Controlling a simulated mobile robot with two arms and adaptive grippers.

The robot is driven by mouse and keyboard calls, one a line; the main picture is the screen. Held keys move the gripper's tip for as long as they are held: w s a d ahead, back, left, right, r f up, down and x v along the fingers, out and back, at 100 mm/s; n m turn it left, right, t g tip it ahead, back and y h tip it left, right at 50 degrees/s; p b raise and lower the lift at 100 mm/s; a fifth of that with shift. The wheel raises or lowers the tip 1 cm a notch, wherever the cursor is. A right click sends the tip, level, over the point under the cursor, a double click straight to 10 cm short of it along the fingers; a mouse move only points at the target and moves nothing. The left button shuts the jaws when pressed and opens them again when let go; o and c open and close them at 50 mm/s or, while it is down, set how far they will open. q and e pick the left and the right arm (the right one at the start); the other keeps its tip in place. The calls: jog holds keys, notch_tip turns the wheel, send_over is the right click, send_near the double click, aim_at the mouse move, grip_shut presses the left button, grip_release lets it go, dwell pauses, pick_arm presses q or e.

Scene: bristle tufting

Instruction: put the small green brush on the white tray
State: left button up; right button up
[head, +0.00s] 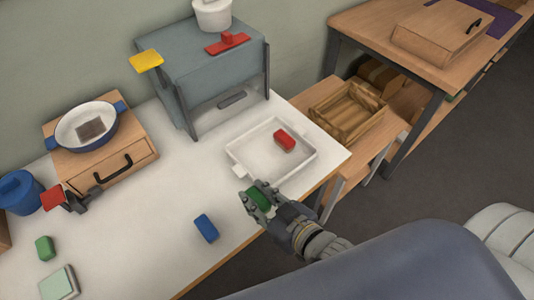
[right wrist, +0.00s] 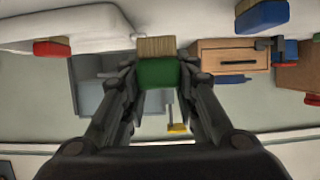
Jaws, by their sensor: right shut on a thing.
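My right gripper (head: 259,197) is shut on a green brush (head: 258,199), just off the front left corner of the white tray (head: 240,165). In the right wrist view the green brush (right wrist: 159,73) sits between the fingers (right wrist: 159,80), its tan bristles pointing away from the palm. It appears held above the table, apart from the tray. A red brush (head: 285,139) lies in the tray, right of its middle. A second green block-like piece (head: 45,248) lies at the table's far left. My left gripper is not in view.
A blue brush (head: 206,228) lies near the table's front edge. A grey stand (head: 205,75) rises behind the tray, and a wooden drawer box (head: 105,165) with a pan stands left. The tray's left half is bare. A wooden crate (head: 348,112) is beyond the table's right end.

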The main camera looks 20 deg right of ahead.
jog(key=w, duration=0.1)
jog(key=w+d, duration=0.1)
jog(key=w, duration=0.1)
jog(key=shift+w+p, duration=0.3)
jog(key=p, duration=0.1)
send_over(258, 163)
jog(key=shift+f, duration=0.65)
notch_tip(258, 163, down, 4)
jog(key=shift+r, duration=0.25)
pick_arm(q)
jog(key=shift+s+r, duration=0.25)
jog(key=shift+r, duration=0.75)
pick_arm(e)
jog(key=shift+f, duration=0.15)
jog(key=o, duration=0.7)
